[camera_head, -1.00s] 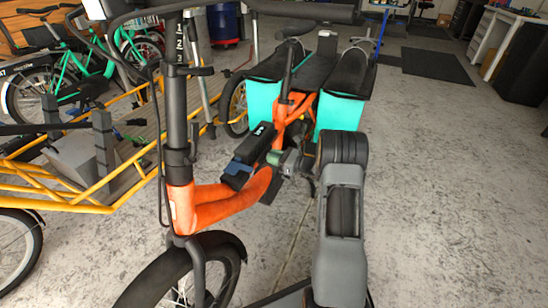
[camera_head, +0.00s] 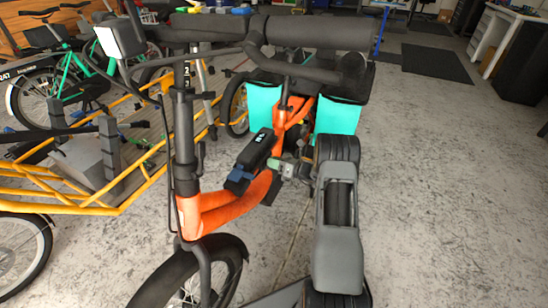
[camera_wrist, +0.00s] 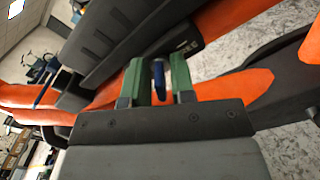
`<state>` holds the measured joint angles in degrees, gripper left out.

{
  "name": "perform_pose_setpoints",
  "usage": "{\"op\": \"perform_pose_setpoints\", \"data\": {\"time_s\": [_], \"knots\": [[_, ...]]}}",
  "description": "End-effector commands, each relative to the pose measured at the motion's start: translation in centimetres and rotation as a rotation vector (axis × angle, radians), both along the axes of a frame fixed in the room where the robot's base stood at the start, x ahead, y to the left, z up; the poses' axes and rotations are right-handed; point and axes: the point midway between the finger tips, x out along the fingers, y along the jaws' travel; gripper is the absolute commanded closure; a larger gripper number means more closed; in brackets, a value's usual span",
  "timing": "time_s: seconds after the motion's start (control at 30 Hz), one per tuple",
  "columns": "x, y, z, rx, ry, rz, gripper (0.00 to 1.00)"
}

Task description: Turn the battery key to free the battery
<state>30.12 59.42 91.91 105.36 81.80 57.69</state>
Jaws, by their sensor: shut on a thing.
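The black battery (camera_head: 257,149) lies along the sloping orange frame tube of the cargo bike (camera_head: 235,205). In the wrist view the battery (camera_wrist: 125,40) runs diagonally across the top. My gripper (camera_head: 277,164) is beside the battery, coming in from the right. In the wrist view its two green fingers (camera_wrist: 159,82) are closed around a small blue key (camera_wrist: 158,80) close to the battery's lower side. The end of the key at the lock is hard to make out, so I cannot tell how far it is turned.
The handlebar (camera_head: 315,33) crosses above the frame. Turquoise panniers (camera_head: 338,114) hang at the rear. A yellow-framed cargo bike (camera_head: 125,200) stands close on the left. The floor (camera_head: 450,180) on the right is clear.

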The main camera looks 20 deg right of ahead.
Motion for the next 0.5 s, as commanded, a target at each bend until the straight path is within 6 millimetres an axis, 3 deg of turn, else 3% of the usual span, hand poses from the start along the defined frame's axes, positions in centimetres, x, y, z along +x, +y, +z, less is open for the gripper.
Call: {"op": "perform_pose_setpoints", "data": {"time_s": [0.5], "knots": [[0.01, -0.09, 0.09, 0.361, 0.334, 0.0, 1.0]]}}
